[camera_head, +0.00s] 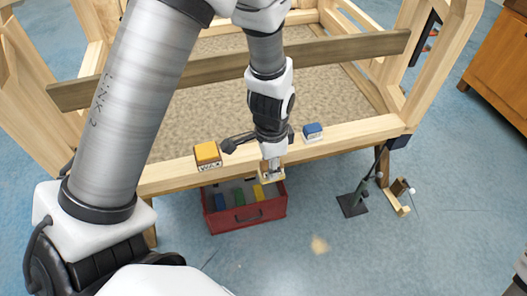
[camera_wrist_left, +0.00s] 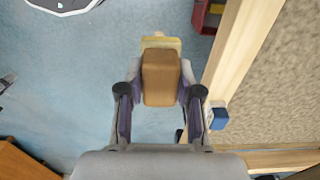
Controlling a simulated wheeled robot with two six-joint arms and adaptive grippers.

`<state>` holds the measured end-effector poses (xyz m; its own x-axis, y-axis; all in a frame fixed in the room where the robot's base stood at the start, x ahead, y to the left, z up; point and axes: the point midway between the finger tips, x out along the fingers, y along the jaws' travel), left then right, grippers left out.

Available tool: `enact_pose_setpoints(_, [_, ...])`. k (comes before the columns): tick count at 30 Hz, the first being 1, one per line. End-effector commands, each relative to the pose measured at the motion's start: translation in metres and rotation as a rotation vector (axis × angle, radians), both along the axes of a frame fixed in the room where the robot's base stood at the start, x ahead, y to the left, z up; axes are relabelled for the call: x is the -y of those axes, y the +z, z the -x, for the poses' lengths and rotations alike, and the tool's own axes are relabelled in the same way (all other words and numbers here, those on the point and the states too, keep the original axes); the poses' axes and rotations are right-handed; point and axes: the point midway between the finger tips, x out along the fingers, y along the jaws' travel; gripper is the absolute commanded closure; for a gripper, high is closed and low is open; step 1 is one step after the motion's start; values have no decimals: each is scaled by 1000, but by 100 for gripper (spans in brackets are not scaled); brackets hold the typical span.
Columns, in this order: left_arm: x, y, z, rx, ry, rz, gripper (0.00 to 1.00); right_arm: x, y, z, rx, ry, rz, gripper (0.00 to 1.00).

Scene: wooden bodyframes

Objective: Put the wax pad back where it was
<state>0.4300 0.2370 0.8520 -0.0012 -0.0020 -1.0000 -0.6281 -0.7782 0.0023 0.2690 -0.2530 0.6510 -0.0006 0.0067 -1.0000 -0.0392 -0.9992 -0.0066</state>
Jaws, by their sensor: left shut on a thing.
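In the head view, the held pad (camera_head: 271,177) is in front of the wooden beam, over the red toolbox (camera_head: 247,222). A yellow box marked WAX (camera_head: 208,155) sits on the beam, left of the gripper.
A blue block (camera_head: 313,131) sits on the beam (camera_head: 350,132) right of the gripper. The toolbox holds blue, green and yellow pieces. A dark stand (camera_head: 353,200) and a wooden piece (camera_head: 397,198) are at right. The front floor is mostly clear.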

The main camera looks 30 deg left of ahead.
Motion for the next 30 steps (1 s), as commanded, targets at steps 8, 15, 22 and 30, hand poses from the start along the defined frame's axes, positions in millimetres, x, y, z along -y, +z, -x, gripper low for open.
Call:
enact_pose_setpoints(8, [-5,-37,6,2,-31,2,93,0,-65,0,-1,0,0,60])
enact_pose_setpoints(15, [-31,-38,-29,3,-27,6,93,0,-63,0,0,0,0,60])
enact_pose_setpoints(22, [-78,-44,-87,2,-23,1,93,0,-60,0,0,0,0,60])
enact_pose_setpoints(30, [-104,-55,-119,-2,-27,-1,93,0,-59,0,0,0,0,60])
